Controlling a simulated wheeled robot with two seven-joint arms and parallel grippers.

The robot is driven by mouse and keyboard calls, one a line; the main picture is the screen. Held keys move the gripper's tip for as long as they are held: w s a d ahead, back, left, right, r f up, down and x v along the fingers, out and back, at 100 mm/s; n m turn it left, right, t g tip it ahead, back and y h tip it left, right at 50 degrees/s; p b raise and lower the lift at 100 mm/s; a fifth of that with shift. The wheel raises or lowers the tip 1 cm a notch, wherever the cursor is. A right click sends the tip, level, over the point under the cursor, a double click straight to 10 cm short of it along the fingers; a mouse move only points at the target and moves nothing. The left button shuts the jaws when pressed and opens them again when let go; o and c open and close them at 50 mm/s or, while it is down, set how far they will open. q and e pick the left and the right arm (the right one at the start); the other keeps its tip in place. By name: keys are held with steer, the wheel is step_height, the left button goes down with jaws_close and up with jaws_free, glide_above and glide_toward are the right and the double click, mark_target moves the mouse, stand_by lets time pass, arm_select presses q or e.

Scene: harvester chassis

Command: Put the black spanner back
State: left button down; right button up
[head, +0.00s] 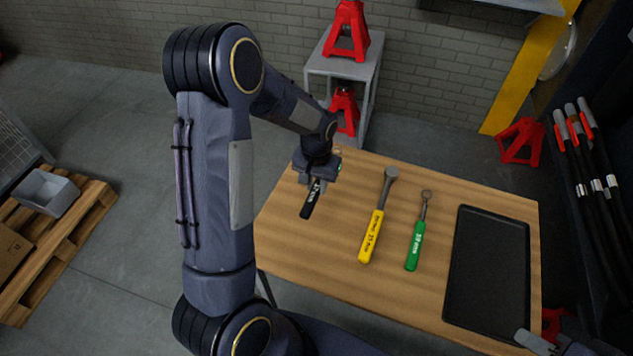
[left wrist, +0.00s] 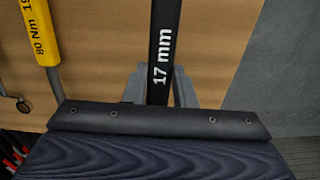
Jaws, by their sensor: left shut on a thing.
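The black spanner (head: 311,202), its handle marked "17 mm", is at the left end of the wooden table (head: 330,262). My left gripper (head: 316,180) is shut on it from above. In the left wrist view the black spanner (left wrist: 163,45) runs between the two grey fingers of the left gripper (left wrist: 160,88). The gripper hides the spanner's far end, and I cannot tell whether the spanner touches the table. A grey part of my right gripper (head: 533,341) shows at the lower right corner; its jaw state is unclear.
An empty-looking black tray (head: 489,270) lies at the right end. Red jack stands (head: 348,30) stand on a grey stand (head: 343,67) behind.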

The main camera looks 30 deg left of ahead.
arm_select(q)
steer(key=shift+f+b, duration=1.95)
steer(key=shift+f, duration=0.75)
steer(key=c, duration=1.1)
jaws_free()
step_height(320, 180, up, 8)
steer(key=shift+f, duration=0.25)
steer(key=shift+r, duration=0.2)
